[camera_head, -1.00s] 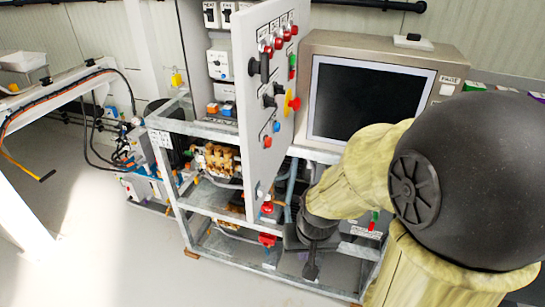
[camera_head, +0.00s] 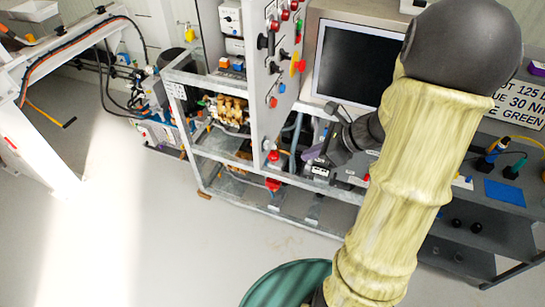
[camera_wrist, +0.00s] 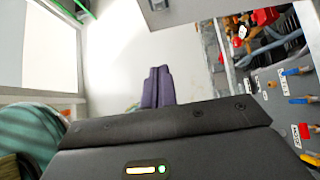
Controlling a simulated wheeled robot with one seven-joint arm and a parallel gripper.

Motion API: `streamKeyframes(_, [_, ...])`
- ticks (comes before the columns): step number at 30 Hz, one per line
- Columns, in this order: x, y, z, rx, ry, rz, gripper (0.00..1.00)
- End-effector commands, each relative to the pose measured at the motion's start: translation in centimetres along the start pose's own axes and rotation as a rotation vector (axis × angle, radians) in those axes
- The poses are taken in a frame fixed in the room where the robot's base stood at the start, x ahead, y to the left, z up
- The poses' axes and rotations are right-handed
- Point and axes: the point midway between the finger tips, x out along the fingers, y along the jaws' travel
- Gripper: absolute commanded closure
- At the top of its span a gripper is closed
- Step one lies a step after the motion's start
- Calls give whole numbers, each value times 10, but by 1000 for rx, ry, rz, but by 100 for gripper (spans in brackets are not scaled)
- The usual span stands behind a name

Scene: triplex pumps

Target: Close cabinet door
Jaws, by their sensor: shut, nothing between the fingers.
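The cabinet door (camera_head: 264,122) is a tall light-grey panel with red buttons, black handles and a yellow-red switch on its face. It stands open, swung out toward me from the cabinet (camera_head: 230,48), whose inside with white breakers shows to its left. My gripper (camera_head: 318,158) is just right of the door's lower part, in front of the frame below the monitor, and looks apart from the door. In the wrist view its purple fingers (camera_wrist: 157,88) are together and empty. A grey panel edge at the top of that view may be the door; I cannot tell.
A monitor (camera_head: 353,65) stands right of the door. A metal frame (camera_head: 215,185) with brass pump parts (camera_head: 228,110) lies below the cabinet. A bench with cables (camera_head: 490,190) is at right. A white stand (camera_head: 55,60) is at left. The floor in front is clear.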

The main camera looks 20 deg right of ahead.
Motion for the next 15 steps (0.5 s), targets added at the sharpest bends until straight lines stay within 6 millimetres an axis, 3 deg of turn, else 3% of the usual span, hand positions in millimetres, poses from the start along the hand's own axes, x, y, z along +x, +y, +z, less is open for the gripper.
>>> streamKeyframes(8, [8, 0, -1, 0, 0, 1, 100])
streamKeyframes(15, [45, 2, 1, -4, 2, 8, 100])
